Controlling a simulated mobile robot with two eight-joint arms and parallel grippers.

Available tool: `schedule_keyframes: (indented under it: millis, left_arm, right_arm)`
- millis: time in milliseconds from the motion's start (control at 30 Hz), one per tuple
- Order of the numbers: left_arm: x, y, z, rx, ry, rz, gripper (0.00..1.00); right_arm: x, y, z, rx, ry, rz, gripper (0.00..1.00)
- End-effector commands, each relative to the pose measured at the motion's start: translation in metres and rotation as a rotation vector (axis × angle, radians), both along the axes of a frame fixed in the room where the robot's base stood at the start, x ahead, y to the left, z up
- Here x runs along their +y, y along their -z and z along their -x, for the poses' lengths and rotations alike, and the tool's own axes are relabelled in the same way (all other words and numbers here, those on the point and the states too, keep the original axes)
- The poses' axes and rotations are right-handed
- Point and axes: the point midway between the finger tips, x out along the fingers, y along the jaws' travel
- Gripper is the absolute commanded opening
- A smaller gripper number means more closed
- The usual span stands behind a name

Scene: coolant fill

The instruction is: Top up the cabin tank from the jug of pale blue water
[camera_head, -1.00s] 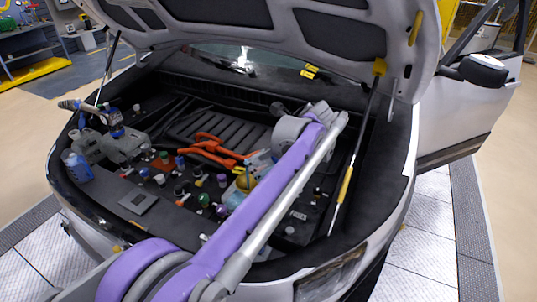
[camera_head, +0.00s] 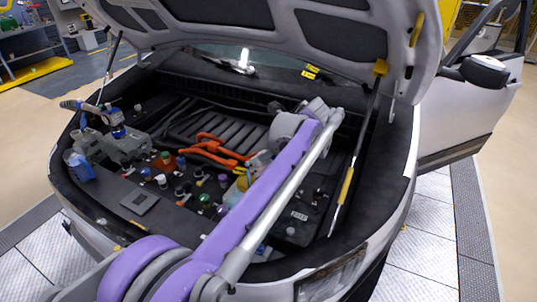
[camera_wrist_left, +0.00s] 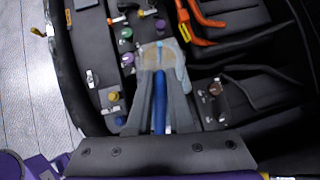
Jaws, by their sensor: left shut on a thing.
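My left gripper (camera_wrist_left: 158,82) shows in the wrist view with its two grey fingers shut on a pale, see-through container with a blue strip, which appears to be the jug (camera_wrist_left: 180,66). In the head view my own purple arm hides most of the gripper and the held jug. A pale container with a yellow part (camera_head: 240,184) shows just left of that arm; I cannot tell whether it is the cabin tank. A separate container with blue liquid (camera_head: 79,166) stands at the bay's front left corner. My right gripper is not in view.
Several small coloured caps (camera_head: 204,200) stand along the front of the engine bay. Orange cables (camera_head: 215,148) run behind them. The raised bonnet (camera_head: 340,35) hangs above, with a prop rod (camera_head: 344,185) at the right. A grey square plate (camera_head: 139,201) lies at the front left.

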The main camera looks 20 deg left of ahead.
Motion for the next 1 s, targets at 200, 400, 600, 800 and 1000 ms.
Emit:
schedule_keyframes:
  millis: [200,400,600,800,1000]
  left_arm:
    - [0.0001,-0.0001,0.0001,0.000,0.000,-0.001,0.00]
    - [0.0002,-0.0001,0.0001,0.000,0.000,-0.001,0.00]
    - [0.0029,-0.0002,-0.0010,0.010,0.000,0.020,0.00]
    - [0.0040,0.0009,-0.0019,0.021,0.003,0.043,0.00]
    - [0.0040,0.0014,-0.0017,0.021,0.003,0.043,0.00]
  right_arm:
    - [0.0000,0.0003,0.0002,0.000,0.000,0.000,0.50]
    - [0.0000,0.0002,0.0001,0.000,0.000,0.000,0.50]
    - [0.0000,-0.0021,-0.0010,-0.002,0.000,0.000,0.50]
    - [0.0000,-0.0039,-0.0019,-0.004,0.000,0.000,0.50]
    - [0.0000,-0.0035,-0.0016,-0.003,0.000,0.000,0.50]
